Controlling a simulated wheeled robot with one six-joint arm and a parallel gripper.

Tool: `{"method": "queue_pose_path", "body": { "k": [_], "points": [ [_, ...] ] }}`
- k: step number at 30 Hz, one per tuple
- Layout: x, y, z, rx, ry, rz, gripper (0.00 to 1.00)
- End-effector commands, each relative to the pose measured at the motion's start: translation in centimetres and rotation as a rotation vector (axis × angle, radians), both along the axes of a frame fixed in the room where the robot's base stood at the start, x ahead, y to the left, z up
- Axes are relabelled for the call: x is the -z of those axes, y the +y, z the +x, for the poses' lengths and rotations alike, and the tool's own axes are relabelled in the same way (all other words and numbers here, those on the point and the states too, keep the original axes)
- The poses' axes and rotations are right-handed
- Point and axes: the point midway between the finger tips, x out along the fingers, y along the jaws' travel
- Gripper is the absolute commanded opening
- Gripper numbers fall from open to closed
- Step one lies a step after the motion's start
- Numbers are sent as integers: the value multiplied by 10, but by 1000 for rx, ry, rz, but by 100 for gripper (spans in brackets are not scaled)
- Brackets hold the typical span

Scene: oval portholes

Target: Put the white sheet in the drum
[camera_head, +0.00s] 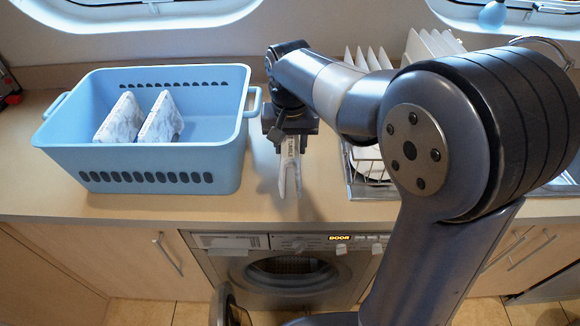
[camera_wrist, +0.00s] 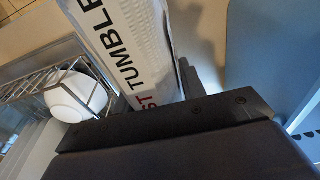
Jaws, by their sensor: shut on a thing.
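My gripper (camera_head: 289,150) is shut on a white sheet (camera_head: 290,177) that hangs below it, over the counter between the basket and the dish rack. In the wrist view the sheet (camera_wrist: 130,45) is a flat white piece with dark and red lettering, "TUMBLE" among it. The drum (camera_head: 292,268) is in the machine under the counter, low in the head view. Its round door (camera_head: 228,307) stands swung open to the left. The drum's inside shows only partly, below the counter edge.
A light blue basket (camera_head: 215,155) stands left on the counter, holding two white marbled folded pieces (camera_head: 160,118). A metal dish rack (camera_wrist: 40,85) with a white bowl (camera_wrist: 75,97) stands to the right. White plates (camera_head: 430,45) stand behind. The machine's panel (camera_head: 340,239) reads "DOOR".

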Motion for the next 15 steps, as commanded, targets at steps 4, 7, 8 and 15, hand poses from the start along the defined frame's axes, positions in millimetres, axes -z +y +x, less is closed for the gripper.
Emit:
{"method": "queue_pose_path", "body": {
  "k": [4, 7, 8, 15],
  "points": [
    [25, 0, 0, 0, 1, -1, 3],
    [33, 0, 0, 0, 0, 0, 3],
    [36, 0, 0, 0, 0, 0, 3],
    [67, 0, 0, 0, 0, 0, 3]
  ]
}}
